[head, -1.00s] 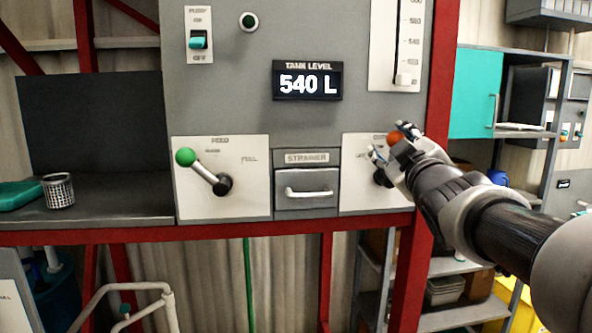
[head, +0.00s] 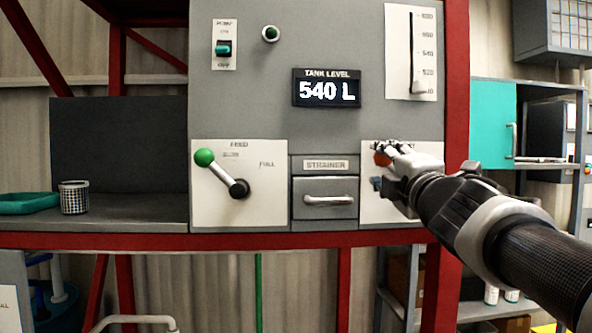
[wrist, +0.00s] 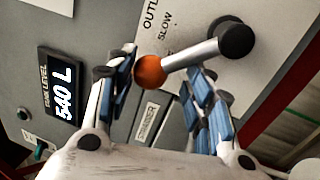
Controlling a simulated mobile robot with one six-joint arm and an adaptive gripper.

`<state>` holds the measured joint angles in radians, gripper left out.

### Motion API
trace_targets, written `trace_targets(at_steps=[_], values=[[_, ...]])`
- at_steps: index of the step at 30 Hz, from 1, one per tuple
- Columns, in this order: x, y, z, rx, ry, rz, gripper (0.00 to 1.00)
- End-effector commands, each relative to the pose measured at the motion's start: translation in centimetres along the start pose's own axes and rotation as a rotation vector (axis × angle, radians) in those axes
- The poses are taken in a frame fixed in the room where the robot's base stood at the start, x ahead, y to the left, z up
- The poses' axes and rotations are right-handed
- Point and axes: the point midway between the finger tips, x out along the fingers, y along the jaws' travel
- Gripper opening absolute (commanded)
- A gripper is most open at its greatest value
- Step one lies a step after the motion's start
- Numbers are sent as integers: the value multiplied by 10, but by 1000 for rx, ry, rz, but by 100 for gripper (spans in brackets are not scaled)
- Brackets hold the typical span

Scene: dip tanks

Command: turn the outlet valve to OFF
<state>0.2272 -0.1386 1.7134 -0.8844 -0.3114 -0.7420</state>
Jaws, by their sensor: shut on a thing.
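The outlet valve is a lever with an orange knob (head: 382,158) on a white plate (head: 430,160) at the right of the grey panel. In the wrist view, its metal arm (wrist: 190,54) runs from the orange knob to a dark round hub (wrist: 236,40). The plate there shows "OUTL" and "SLOW". My gripper (head: 384,165) is shut on the lever, with one blue-padded finger on each side at the knob end. In the head view the knob lies up and left on the plate, while my gripper hides the hub and most markings.
A green-knobbed feed lever (head: 222,174) is on the left plate. A strainer drawer (head: 325,203) sits between the plates, close to my gripper. The tank level display (head: 326,88) reads 540 L. A red post (head: 456,120) stands right of the panel.

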Motion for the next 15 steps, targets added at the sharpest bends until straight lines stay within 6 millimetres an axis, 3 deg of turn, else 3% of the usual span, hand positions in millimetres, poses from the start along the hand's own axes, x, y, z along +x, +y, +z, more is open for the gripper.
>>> trace_targets(at_steps=[15], values=[[-1, -6, 0, -134, 10, 0, 7]])
